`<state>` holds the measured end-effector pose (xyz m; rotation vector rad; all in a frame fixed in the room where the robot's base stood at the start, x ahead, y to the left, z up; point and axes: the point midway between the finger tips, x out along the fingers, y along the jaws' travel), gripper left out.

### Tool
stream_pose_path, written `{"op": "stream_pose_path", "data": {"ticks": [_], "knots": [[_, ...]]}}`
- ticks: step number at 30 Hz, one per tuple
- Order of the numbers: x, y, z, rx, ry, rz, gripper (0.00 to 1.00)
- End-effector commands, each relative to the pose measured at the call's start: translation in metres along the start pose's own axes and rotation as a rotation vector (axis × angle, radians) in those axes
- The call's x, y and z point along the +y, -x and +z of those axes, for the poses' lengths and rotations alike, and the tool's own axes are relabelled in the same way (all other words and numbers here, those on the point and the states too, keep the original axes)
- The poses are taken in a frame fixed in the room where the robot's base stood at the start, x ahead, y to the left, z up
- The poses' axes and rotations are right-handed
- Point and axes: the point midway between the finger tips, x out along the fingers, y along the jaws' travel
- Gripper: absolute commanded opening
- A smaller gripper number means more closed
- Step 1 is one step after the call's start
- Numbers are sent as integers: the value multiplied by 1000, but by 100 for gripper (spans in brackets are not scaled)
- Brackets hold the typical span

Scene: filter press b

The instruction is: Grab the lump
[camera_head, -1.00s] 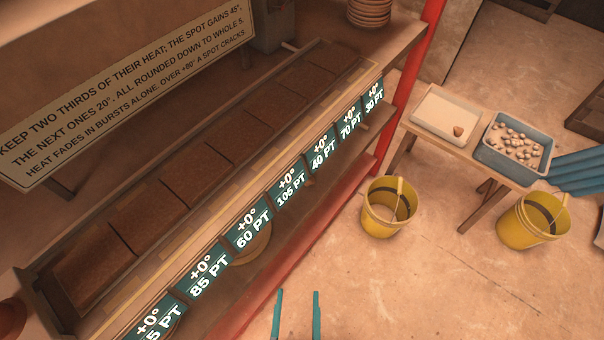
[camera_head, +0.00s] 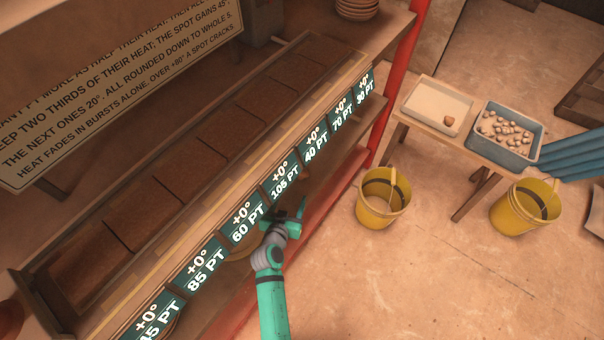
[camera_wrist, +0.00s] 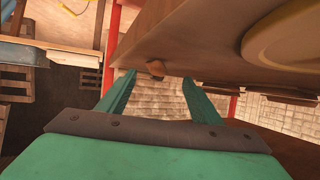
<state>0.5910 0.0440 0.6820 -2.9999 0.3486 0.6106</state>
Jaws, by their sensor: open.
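A small orange-brown lump (camera_head: 448,120) lies on the white tray (camera_head: 424,95) on the side table at the right of the head view. My gripper (camera_head: 290,212) is in front of the bench's label strip, near the 60 PT and 105 PT labels, well to the left of the lump and apart from it. In the wrist view its two teal fingers (camera_wrist: 158,78) are spread with nothing held. A small orange-brown piece (camera_wrist: 155,68) shows beyond the fingertips by a wooden underside; I cannot tell what it is.
A blue tub of pale stones (camera_head: 508,133) stands beside the tray. Yellow buckets (camera_head: 383,200) (camera_head: 527,207) stand on the floor before the table. The long bench (camera_head: 150,215) with brown slabs fills the left. A red post (camera_head: 402,85) stands between bench and table. Open floor lies at lower right.

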Motion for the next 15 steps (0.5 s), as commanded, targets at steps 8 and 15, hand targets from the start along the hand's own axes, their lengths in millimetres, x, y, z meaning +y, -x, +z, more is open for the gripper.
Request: {"op": "stream_pose_path", "data": {"ticks": [8, 15], "knots": [[1, -31, -13, 11, 6, 27, 59], [2, -64, -13, 11, 6, 25, 59]]}}
